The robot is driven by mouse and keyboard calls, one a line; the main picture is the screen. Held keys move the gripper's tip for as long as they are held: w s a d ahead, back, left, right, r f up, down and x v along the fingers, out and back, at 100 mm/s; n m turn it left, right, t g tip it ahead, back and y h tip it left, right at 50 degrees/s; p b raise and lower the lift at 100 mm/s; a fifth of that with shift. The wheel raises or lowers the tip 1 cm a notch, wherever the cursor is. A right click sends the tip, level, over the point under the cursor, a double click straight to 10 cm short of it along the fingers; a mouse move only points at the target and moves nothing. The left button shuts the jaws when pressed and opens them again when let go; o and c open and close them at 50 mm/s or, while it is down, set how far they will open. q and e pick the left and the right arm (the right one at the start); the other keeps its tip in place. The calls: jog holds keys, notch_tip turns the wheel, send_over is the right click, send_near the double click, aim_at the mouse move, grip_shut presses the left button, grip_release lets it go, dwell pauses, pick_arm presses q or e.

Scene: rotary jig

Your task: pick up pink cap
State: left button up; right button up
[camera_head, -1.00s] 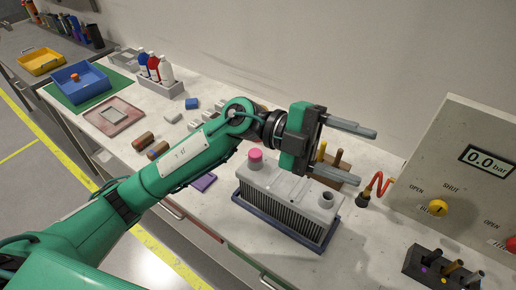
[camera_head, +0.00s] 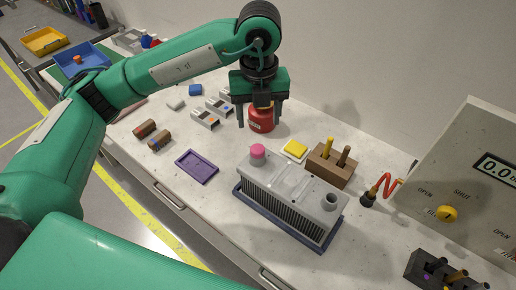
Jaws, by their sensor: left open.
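The pink cap (camera_head: 258,151) sits on top of a grey finned block (camera_head: 290,190), at its left end. An open round port shows at the block's other end. My left gripper (camera_head: 260,124) is open and points down, behind the pink cap and above it in the picture. A red round container (camera_head: 261,119) shows between its fingers; I cannot tell whether they touch it. My right gripper is not in view.
The block stands in a dark blue tray (camera_head: 240,198). Nearby are a purple tray (camera_head: 197,167), a yellow pad (camera_head: 295,149) and a brown holder with pegs (camera_head: 332,169). A gauge panel (camera_head: 470,185) stands at the right.

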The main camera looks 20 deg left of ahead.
pick_arm(q)
send_over(257, 148)
jog(key=f, duration=0.2)
jog(key=f+p, duration=0.1)
jog(key=f, duration=0.2)
jog(key=shift+d, duration=0.2)
jog(key=shift+s+f+p, duration=0.1)
jog(key=shift+f+p, duration=0.35)
jog(key=shift+f, duration=0.1)
notch_tip(257, 148, down, 3)
jog(key=shift+a+f+p, duration=0.15)
jog(key=shift+f+p, duration=0.05)
jog(key=shift+p, duration=0.6)
jog(key=shift+f, duration=0.4)
jog(key=shift+c, duration=0.2)
jog(key=c, duration=1)
